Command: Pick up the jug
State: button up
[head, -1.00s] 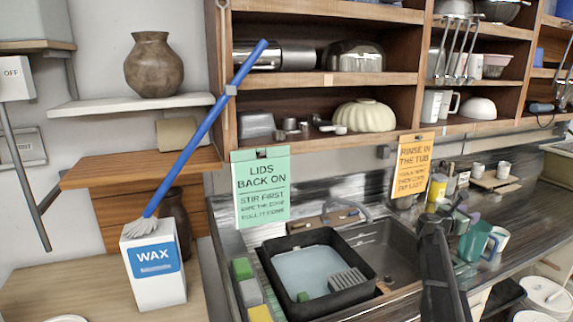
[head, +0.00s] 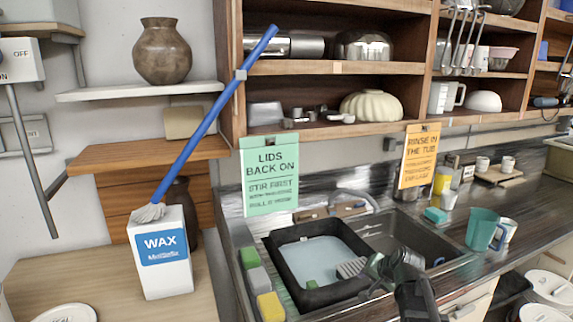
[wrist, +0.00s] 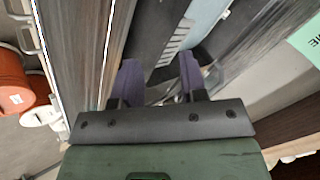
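A teal jug (head: 482,229) with a handle on its right stands upright on the dark counter, right of the sink. A white jug (head: 441,98) stands on the shelf above. My gripper (head: 371,267) is over the right side of the black tub, left of the teal jug and well apart from it. In the wrist view my gripper (wrist: 161,77) shows two purple fingertips spread apart with nothing held between them. No jug shows clearly in the wrist view.
A white cup (head: 508,231) stands just right of the teal jug. A teal block (head: 436,215) lies behind it. Orange (head: 419,157) and green (head: 270,175) signs hang above.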

jog(key=s+a+f+n+g+h+b, duration=0.1)
jog(key=s+a+f+n+g+b, duration=0.1)
jog(key=s+f, duration=0.2)
jog(key=s+a+f+n+g+h+b, duration=0.1)
jog(key=s+a+f+n+g+b, duration=0.1)
jog(key=s, duration=0.8)
jog(key=s+a+f+n+g+h+b, duration=0.1)
jog(key=s+a+f+n+g+b, duration=0.1)
jog(key=s+f, duration=0.3)
jog(key=s+a+g, duration=0.1)
jog(key=s, duration=0.2)
jog(key=shift+f+n+b, duration=0.3)
jog(key=shift+f+b, duration=0.05)
jog(key=shift+b, duration=0.05)
jog(key=shift+w+a+r, duration=0.1)
jog(key=shift+w+r, duration=0.05)
jog(key=shift+r, duration=0.05)
jog(key=shift+c, duration=0.6)
